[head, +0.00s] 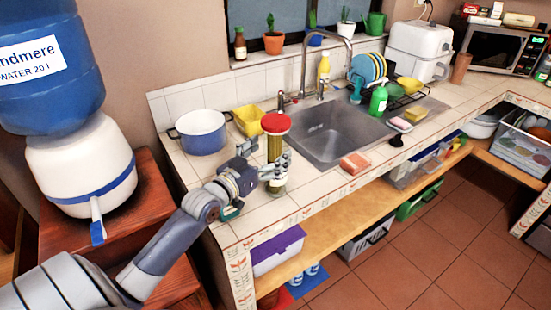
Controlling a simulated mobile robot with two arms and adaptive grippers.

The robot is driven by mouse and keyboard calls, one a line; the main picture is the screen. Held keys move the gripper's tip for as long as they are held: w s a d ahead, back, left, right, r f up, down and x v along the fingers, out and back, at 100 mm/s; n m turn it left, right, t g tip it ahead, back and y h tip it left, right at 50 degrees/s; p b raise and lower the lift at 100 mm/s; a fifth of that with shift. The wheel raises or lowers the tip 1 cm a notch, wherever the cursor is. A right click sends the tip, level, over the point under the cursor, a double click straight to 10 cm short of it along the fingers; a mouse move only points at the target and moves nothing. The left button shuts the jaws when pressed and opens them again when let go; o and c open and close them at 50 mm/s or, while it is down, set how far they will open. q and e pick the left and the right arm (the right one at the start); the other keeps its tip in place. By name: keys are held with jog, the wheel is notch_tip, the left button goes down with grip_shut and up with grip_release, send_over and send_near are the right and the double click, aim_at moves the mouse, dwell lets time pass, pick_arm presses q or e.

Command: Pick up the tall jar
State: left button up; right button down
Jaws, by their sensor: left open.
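The tall jar (275,148) has a red lid and clear sides with greenish-yellow contents. It stands upright on the tiled counter, left of the sink and near the front edge. My left gripper (267,161) is open at the jar, with one finger at its left side and the other in front of its lower body. The fingers hide part of the jar. I cannot tell whether they touch it. My right gripper is not in view.
A pink sponge (354,163) lies on the front edge. Counter (262,217) in front is clear.

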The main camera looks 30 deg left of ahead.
pick_arm(q)
jog(key=w, duration=0.3)
jog(key=shift+w+d+f, duration=0.1)
jog(key=shift+f, duration=0.05)
jog(key=c, duration=1.2)
jog(key=shift+c, duration=0.2)
